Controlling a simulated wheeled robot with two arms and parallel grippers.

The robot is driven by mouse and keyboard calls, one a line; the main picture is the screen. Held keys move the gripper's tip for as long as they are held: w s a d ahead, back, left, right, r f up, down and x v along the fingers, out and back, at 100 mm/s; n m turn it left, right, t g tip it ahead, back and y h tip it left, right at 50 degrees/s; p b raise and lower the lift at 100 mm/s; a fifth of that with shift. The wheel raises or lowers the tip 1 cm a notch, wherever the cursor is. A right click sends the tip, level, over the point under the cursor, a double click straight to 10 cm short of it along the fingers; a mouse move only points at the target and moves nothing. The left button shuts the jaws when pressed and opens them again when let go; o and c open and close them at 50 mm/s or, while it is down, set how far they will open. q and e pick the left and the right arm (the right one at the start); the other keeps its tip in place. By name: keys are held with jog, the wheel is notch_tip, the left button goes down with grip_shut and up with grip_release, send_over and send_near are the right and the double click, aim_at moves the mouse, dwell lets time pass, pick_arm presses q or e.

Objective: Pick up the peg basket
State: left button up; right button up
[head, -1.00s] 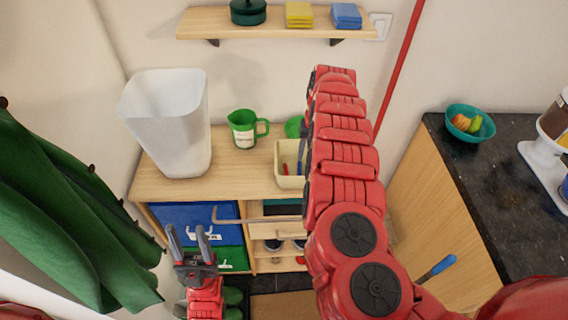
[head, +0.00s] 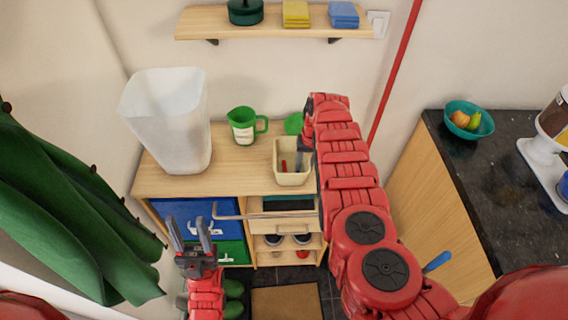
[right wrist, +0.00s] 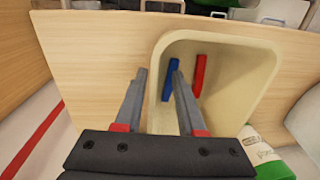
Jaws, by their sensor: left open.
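The peg basket (head: 280,177) is a small cream open box on the wooden cabinet top, with a red and a blue peg inside. It also shows in the right wrist view (right wrist: 243,80). My right gripper (right wrist: 158,70) is open above the basket. In that view, one finger appears outside the near wall and the other over the inside, with the rim between them. I cannot tell whether they touch it. In the head view my right arm covers the basket's right side. My left gripper (head: 189,222) is open and empty, low in front of the cabinet.
A green jug (head: 243,126) and a tall white bin (head: 170,120) stand left of the basket on the cabinet top (head: 225,170). A green round thing (head: 294,124) sits behind the basket. A wall shelf (head: 270,33) is above. A dark counter (head: 500,160) with a teal fruit bowl (head: 468,132) is right.

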jog(key=shift+s+r, duration=0.1)
jog(key=shift+s, duration=0.25)
jog(key=c, duration=0.6)
jog(key=shift+s+a, duration=0.1)
jog(key=shift+a, duration=0.05)
grip_shut()
jog(key=shift+a, duration=0.2)
jog(key=shift+d, duration=0.25)
